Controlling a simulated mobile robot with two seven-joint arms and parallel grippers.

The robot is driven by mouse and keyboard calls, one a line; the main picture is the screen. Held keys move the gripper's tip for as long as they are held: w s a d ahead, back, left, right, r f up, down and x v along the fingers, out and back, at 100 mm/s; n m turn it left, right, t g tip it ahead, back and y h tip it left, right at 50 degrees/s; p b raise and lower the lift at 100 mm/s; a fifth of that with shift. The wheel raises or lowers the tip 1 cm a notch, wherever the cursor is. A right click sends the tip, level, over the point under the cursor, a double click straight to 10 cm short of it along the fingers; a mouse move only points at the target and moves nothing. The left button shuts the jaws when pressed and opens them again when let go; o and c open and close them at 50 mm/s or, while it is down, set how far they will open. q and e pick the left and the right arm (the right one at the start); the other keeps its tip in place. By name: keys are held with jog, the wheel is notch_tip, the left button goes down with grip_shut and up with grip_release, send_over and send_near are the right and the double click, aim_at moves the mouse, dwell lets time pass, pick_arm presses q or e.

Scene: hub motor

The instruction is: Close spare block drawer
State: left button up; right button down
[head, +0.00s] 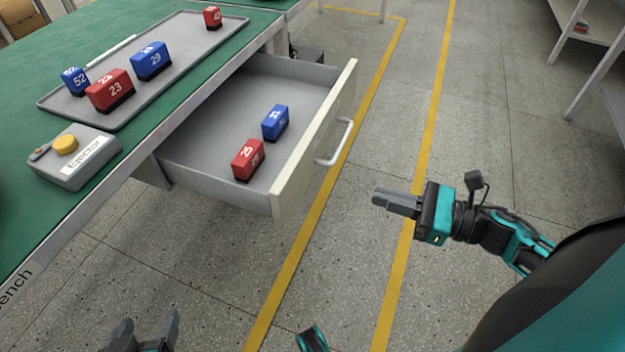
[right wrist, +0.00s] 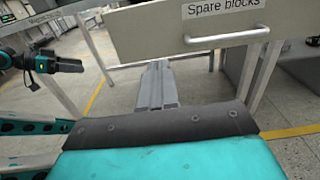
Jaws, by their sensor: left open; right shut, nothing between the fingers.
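The spare block drawer (head: 325,120) is pulled well out from under the green bench in the head view. A red block (head: 248,159) and a blue block (head: 275,122) lie inside it. Its handle (head: 335,143) is on the front panel; the handle (right wrist: 227,37) and the "Spare blocks" label show in the right wrist view. My right gripper (head: 376,197) is shut and empty, a little right of and below the handle, apart from it. It also shows in the right wrist view (right wrist: 157,66). My left gripper (head: 146,335) is open at the bottom edge, away from the drawer.
On the bench, a grey tray (head: 190,45) holds several red and blue numbered blocks. A grey Ejector box (head: 75,157) with a yellow button stands near the bench edge. The floor right of the drawer is clear. A shelf (head: 590,40) stands at far right.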

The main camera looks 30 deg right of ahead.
aim_at(305, 174)
jog(key=b+x, duration=0.1)
jog(key=x, duration=1.1)
jog(key=shift+d, duration=0.1)
pick_arm(q)
jog(key=shift+d+f, duration=0.25)
jog(key=shift+f, duration=0.05)
pick_arm(e)
jog(key=shift+w+a, duration=0.25)
jog(key=shift+w, duration=0.05)
pick_arm(q)
jog(key=shift+f, duration=0.1)
